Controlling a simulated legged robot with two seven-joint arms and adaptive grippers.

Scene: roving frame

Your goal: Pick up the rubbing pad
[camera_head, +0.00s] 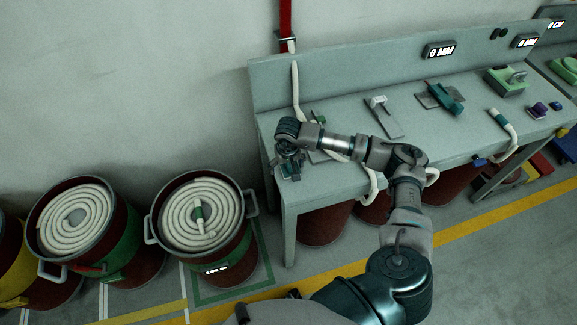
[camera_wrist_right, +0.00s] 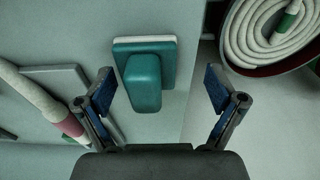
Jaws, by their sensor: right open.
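The rubbing pad (camera_wrist_right: 143,78) is a teal block-shaped handle on a wider teal plate with a white layer under it. In the right wrist view it lies on the grey table near the table's edge. My right gripper (camera_wrist_right: 160,89) is open above it, with the pad's handle left of centre between the blue-tipped fingers. No contact shows. In the head view my right gripper (camera_head: 290,170) is over the left end of the table and largely hides the pad. My left gripper is not in view.
A pale hose (camera_wrist_right: 38,99) and a grey plate lie left of the pad in the wrist view. The table (camera_head: 350,92) carries several tools farther right, including a teal one (camera_head: 445,98). Drums with coiled hose (camera_head: 200,212) stand on the floor to the left.

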